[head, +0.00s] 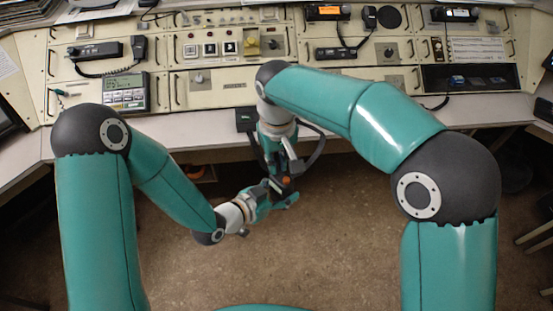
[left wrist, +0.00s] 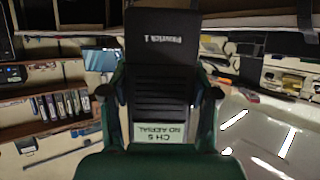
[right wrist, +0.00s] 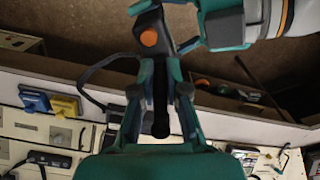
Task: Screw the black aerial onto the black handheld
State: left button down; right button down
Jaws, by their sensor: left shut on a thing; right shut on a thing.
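The black handheld (left wrist: 163,65) fills the middle of the left wrist view, with a "CH 5 NO AERIAL" label on its lower part. My left gripper (head: 274,190) is shut on it, a finger on each side. The handheld's orange button (right wrist: 149,37) shows in the right wrist view. My right gripper (right wrist: 160,100) is shut on the black aerial (right wrist: 160,118), a thin dark rod between its fingers. The aerial lines up with the handheld's end. Whether they touch or are threaded, I cannot tell. In the head view the two grippers meet in front of the desk.
The cream console (head: 225,90) runs along the back, with a grey keypad unit (head: 124,92) and radios. The desk edge (head: 200,153) lies just behind my grippers. A black cable (right wrist: 95,75) loops near the right gripper. The brown floor below is open.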

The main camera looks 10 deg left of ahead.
jog(key=m, duration=0.8)
jog(key=shift+a, duration=0.15)
jog(key=m, duration=0.6)
jog(key=shift+a+m, duration=0.1)
jog(key=shift+m, duration=0.2)
jog(key=m, duration=0.6)
jog(key=shift+w, duration=0.15)
jog(key=m, duration=0.4)
jog(key=shift+w, duration=0.1)
jog(key=m, duration=0.4)
jog(key=shift+w+m, duration=0.1)
jog(key=shift+m, duration=0.3)
jog(key=c, duration=1.2)
grip_release()
